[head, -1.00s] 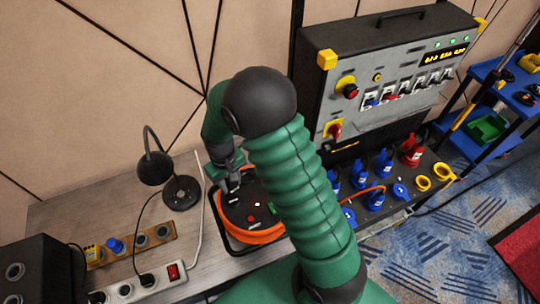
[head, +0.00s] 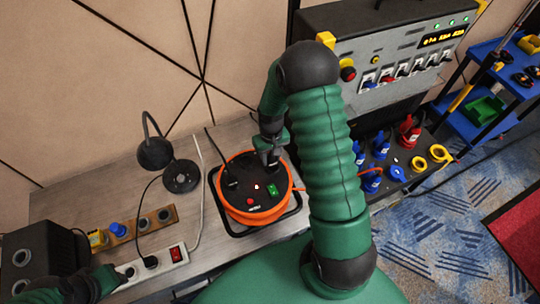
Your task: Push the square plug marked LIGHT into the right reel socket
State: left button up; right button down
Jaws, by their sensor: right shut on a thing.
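The orange cable reel (head: 241,215) lies on the wooden bench, its dark round top facing up. A dark plug (head: 232,182) with a pale mark sits at the left part of the reel top, and a black cable runs up from it. My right gripper (head: 270,157) is over the upper right part of the reel top, shut on a small dark plug. The fingers mostly hide this plug and the right socket; I cannot read its label or tell how deep it sits. My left gripper (head: 112,277) is low at the left, beside the white power strip; its jaws are unclear.
A black desk lamp (head: 155,154) stands left of the reel. The white power strip (head: 172,257) and a wooden socket board (head: 140,229) lie in front of it. A control case (head: 390,55) and blue connectors (head: 380,148) stand right of my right arm.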

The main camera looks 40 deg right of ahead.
jog(key=shift+d+f, duration=0.25)
jog(key=shift+d, duration=0.25)
jog(key=shift+a+r, duration=0.15)
jog(key=shift+a, duration=0.25)
jog(key=shift+s+a+r, duration=0.15)
pick_arm(q)
jog(key=shift+d+r+p, duration=0.1)
jog(key=shift+r+p, duration=0.15)
jog(key=shift+p, duration=0.05)
jog(key=shift+s+d, duration=0.1)
jog(key=shift+d, duration=0.3)
pick_arm(e)
jog(key=shift+d, duration=0.3)
pick_arm(q)
jog(key=shift+a+f, duration=0.1)
jog(key=shift+a, duration=0.2)
pick_arm(e)
jog(key=shift+a+f, duration=0.25)
jog(key=shift+a, duration=0.05)
pick_arm(q)
jog(key=shift+d, duration=0.15)
pick_arm(e)
jog(key=shift+d+f, duration=0.15)
pick_arm(q)
jog(key=shift+f+b, duration=0.6)
jog(key=shift+b, duration=0.15)
pick_arm(e)
jog(key=shift+f, duration=0.85)
